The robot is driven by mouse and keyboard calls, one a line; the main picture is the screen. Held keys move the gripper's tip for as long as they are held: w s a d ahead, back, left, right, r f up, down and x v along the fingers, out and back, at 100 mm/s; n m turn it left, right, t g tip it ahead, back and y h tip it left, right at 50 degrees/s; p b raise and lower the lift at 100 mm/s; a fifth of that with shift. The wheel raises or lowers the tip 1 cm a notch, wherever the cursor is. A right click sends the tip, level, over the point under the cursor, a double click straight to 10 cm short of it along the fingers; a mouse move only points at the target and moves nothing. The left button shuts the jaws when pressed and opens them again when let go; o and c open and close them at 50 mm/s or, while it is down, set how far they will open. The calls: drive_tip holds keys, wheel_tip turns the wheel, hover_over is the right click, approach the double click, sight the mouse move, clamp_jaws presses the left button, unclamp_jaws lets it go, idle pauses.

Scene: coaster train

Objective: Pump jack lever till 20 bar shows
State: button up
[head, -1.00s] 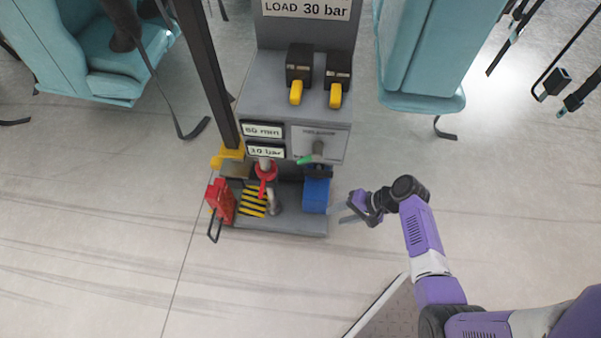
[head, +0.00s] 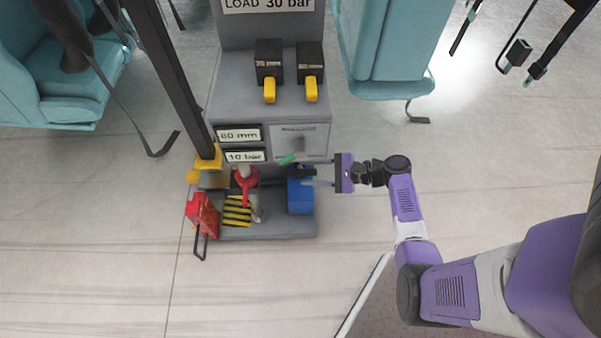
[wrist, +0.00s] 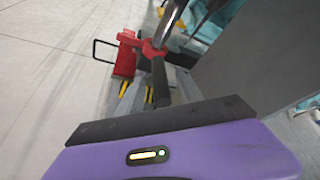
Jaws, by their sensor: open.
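The grey jack stand (head: 285,228) is in the middle of the head view. Its lower display (head: 245,156) appears to read 10 bar, and the display (head: 238,135) above it 60 mm. A red fitting (head: 246,185) stands on the base; it also shows in the wrist view (wrist: 153,50). A dark lever (wrist: 160,82) runs from it towards my gripper in the wrist view. Its black end (head: 302,171) appears above a blue box in the head view. My gripper (head: 318,183) is open at the stand's right side, its fingers around or beside the lever; contact cannot be told.
A blue box (head: 300,197) is on the base's right. A red box (head: 203,215) with a wire handle is at left. A green-tipped knob (head: 288,159) and two yellow switches (head: 269,90) are on the stand. Teal seats (head: 385,60) flank it.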

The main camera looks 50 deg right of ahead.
drive_tip(key=shift+x, duration=1.45)
clamp_jaws()
idle(0.3)
